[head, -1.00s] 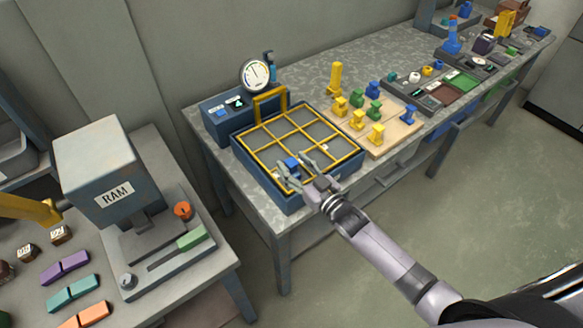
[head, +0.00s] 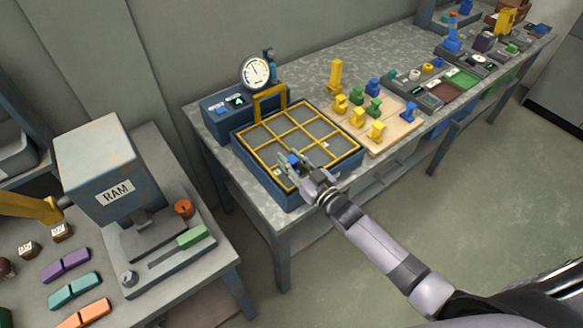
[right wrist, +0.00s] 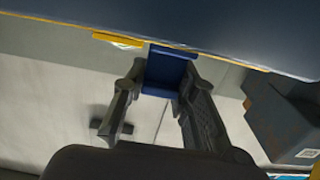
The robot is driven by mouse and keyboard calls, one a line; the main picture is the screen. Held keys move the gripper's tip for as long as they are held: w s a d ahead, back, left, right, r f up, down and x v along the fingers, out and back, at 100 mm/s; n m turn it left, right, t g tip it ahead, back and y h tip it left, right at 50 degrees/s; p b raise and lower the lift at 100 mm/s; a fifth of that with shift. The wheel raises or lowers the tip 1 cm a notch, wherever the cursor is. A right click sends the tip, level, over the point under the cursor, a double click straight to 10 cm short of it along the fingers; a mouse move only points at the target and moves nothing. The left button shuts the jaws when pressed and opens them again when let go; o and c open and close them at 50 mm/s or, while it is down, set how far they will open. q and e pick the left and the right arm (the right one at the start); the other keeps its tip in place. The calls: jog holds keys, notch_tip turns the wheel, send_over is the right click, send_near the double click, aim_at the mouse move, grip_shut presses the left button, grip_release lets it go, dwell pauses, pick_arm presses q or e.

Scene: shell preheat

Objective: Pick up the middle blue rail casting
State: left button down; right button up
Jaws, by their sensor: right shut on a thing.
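My right gripper (head: 293,163) is over the near cells of the yellow-gridded tray (head: 262,181). Its fingers are shut on a small blue casting (head: 294,159), which the fingers partly hide. In the right wrist view, the blue casting (right wrist: 165,72) sits between the two fingertips. I cannot tell whether it touches the tray floor. Two other blue castings, one at the back (head: 373,87) and one at the right (head: 409,112), stand on the wooden board (head: 402,136). My left gripper is not in view.
Yellow castings (head: 376,131) and green castings (head: 373,109) stand on the board right of the tray. A dial gauge (head: 255,74) and yellow frame (head: 270,103) rise behind the tray. A RAM press (head: 100,170) stands on the left table. Open floor lies between the tables.

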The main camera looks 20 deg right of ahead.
grip_shut()
jog(key=shift+r, duration=0.2)
